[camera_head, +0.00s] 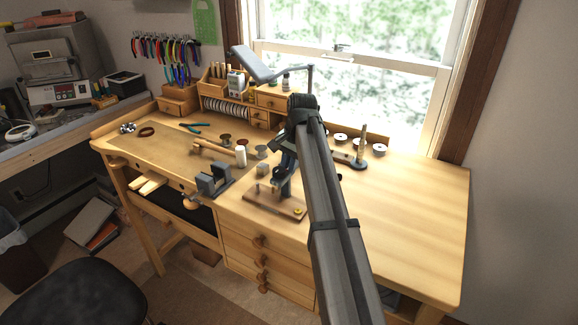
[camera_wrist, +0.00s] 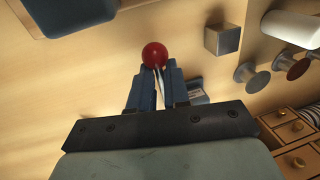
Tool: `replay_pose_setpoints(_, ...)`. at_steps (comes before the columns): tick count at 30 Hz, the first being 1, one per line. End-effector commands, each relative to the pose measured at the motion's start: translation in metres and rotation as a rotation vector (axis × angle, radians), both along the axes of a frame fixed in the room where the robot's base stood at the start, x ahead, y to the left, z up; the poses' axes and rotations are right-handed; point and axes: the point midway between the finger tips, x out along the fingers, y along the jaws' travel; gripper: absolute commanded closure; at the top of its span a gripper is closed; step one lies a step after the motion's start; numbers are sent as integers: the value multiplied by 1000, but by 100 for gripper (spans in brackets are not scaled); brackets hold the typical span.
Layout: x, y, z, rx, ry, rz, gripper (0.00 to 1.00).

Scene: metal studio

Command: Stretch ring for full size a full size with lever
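The ring stretcher stands on a wooden base (camera_head: 262,205) near the front middle of the bench, with its dark body partly hidden by my arm. In the wrist view its lever ends in a red ball knob (camera_wrist: 154,54). My gripper (camera_wrist: 157,72) has its blue fingers close together on either side of the lever's thin, pale shaft, just behind the knob. The fingers look shut on the shaft. In the head view my arm mostly hides the gripper and the lever.
A grey metal block tool (camera_head: 213,180) stands at the bench's front edge, left of the stretcher. A hammer (camera_head: 214,148), a white cylinder (camera_head: 241,156) and several spools lie behind. A stand with an upright post (camera_head: 361,146) is at the back right. The right bench top (camera_head: 415,205) is clear.

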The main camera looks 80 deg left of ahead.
Motion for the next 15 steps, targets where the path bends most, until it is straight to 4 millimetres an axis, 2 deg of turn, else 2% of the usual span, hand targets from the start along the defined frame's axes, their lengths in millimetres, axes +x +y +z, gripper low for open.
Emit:
replay_pose_setpoints(3,0,-1,0,-2,1,0,100)
replay_pose_setpoints(15,-2,-2,0,-5,3,2,100)
